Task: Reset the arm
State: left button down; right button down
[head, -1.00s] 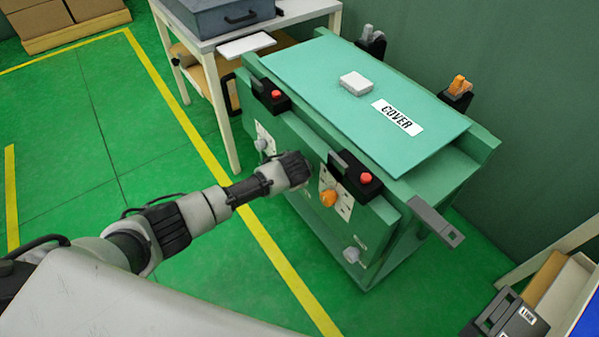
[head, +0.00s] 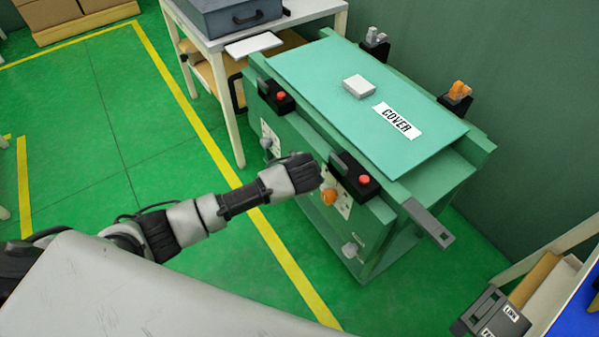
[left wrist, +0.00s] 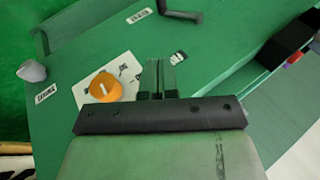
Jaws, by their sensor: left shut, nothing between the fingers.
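My left arm (head: 195,220) reaches in from the left in the head view. Its gripper (head: 316,170) is at the front of the green machine, just above and left of the orange knob (head: 328,196). In the left wrist view the left gripper's fingers (left wrist: 159,78) are shut together with nothing between them. The orange knob (left wrist: 104,87) sits on a white plate just left of the fingers there. I cannot tell whether the fingertips touch the panel. My right gripper is not in view.
The green machine has a cover (head: 340,75) with a white block (head: 359,86) on it and red buttons (head: 364,181) along its front edge. A grey bar (head: 430,222) sticks out at its front right corner. Open green floor (head: 90,150) lies left.

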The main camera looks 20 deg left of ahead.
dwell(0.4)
pick_arm(q)
jog(key=s+a+f+n+g+h+p, duration=0.1)
jog(key=s+a+f+n+p, duration=0.1)
jog(key=s+f, duration=0.6)
jog(key=s+a+f+n+g+h+p, duration=0.1)
jog(key=s+a+f+g+p, duration=0.3)
jog(key=f, duration=0.6)
jog(key=s+f+n, duration=0.1)
jog(key=s+f, duration=0.2)
jog(key=s, duration=0.8)
jog(key=s+a+f+n+p, duration=0.1)
jog(key=s+f, duration=0.3)
jog(key=s, duration=0.7)
jog(key=s+f+n+p, duration=0.1)
jog(key=s+f, duration=0.2)
jog(key=s, duration=0.9)
jog(key=shift+a+f+n+g+h, duration=0.2)
jog(key=shift+f+n+g+h, duration=0.1)
jog(key=shift+f+n, duration=0.1)
